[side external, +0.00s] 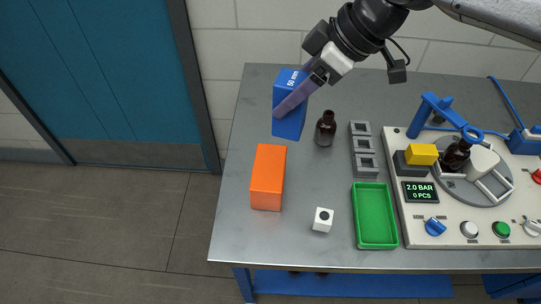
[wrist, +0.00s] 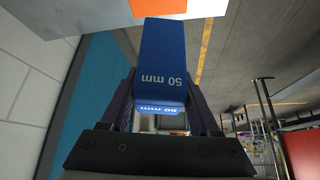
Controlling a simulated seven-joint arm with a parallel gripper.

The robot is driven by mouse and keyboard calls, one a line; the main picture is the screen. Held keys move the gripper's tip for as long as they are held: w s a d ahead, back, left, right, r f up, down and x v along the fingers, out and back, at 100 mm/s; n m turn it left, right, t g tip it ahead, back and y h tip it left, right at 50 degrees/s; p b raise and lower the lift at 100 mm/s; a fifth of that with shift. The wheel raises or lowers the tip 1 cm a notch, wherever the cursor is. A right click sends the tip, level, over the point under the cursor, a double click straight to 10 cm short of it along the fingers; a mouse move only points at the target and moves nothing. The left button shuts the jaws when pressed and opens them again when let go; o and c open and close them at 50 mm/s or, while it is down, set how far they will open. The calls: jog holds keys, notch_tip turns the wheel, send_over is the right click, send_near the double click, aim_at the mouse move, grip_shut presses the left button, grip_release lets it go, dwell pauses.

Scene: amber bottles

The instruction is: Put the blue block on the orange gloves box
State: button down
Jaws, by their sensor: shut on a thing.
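The blue block (side external: 289,112), marked "50 mm", is held in the air in the side external view. My gripper (side external: 299,95) is shut on it, with one finger crossing its face. In the wrist view the blue block (wrist: 162,62) stands out between the two fingers of my gripper (wrist: 160,112). The orange gloves box (side external: 268,178) lies on the grey table, lower in the picture and slightly left of the block. The block is apart from the box. An orange surface (wrist: 100,5) at the top of the wrist view is likely the box.
A brown bottle (side external: 325,129) stands right of the block. Grey holders (side external: 363,150), a green tray (side external: 375,240) and a white cube (side external: 323,219) are on the table (side external: 310,180). A machine panel (side external: 420,222) with a bottle on its turntable is at right. The table left of the box is bare.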

aim_at(290, 122)
jog(key=s+d+f+m+t, duration=0.1)
jog(key=s+d+m, duration=0.1)
jog(key=s+d, duration=0.5)
jog(key=w+a+f, duration=0.1)
jog(key=w+a, duration=0.1)
jog(key=w+a+f, duration=0.1)
jog(key=a, duration=0.1)
jog(key=w+a+f, duration=0.2)
jog(key=a, duration=0.1)
jog(key=shift+w, duration=0.3)
jog(key=shift+w+d+f+x, duration=0.1)
jog(key=shift+w+d+x, duration=0.15)
jog(key=shift+x, duration=1.4)
jog(key=shift+w+d+f+x, duration=0.1)
jog(key=shift+w+d+x, duration=0.1)
jog(key=shift+x, duration=1.45)
jog(key=shift+w+d+f+x, duration=0.1)
jog(key=shift+w+d+x, duration=0.15)
jog(key=shift+x, duration=1.35)
jog(key=shift+f, duration=0.15)
jog(key=shift+c, duration=0.6)
grip_release()
jog(key=shift+f, duration=0.1)
